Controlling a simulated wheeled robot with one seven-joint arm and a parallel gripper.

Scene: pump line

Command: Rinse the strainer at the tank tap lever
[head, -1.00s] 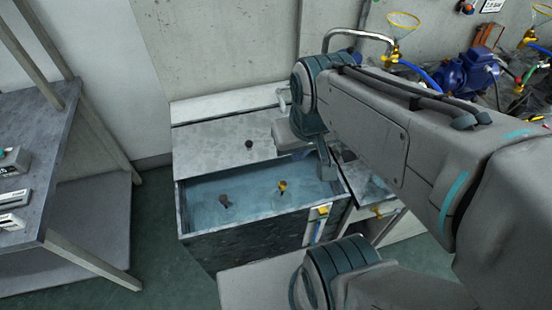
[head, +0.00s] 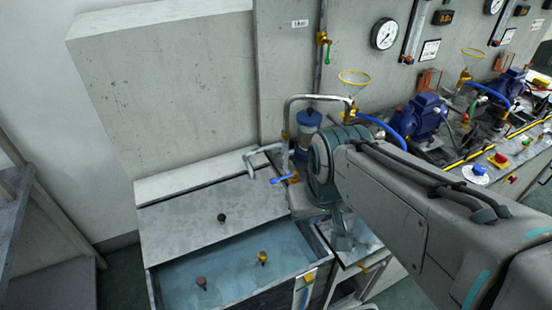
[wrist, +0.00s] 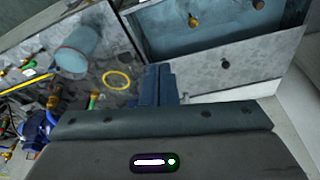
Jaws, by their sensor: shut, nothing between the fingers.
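The tank (head: 147,290) is an open trough of blue water at the lower left of the head view. The tap lever (head: 283,180) is blue, on a brass tap beside the tank's back right corner, below a grey spout (head: 252,157). I cannot pick out the strainer for certain; a yellow-rimmed mesh funnel (head: 355,77) stands behind the tap, and a yellow ring (wrist: 117,80) shows in the wrist view. My gripper (wrist: 160,72) is shut and empty in the wrist view. In the head view my wrist hangs right of the tap, over a small basin (head: 372,243).
A blue-capped cylinder (head: 308,122) stands behind the tap under a bent metal pipe (head: 320,97). Blue pumps (head: 418,117), hoses and gauges (head: 385,34) crowd the bench and wall at right. A grey shelf (head: 20,225) is at far left.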

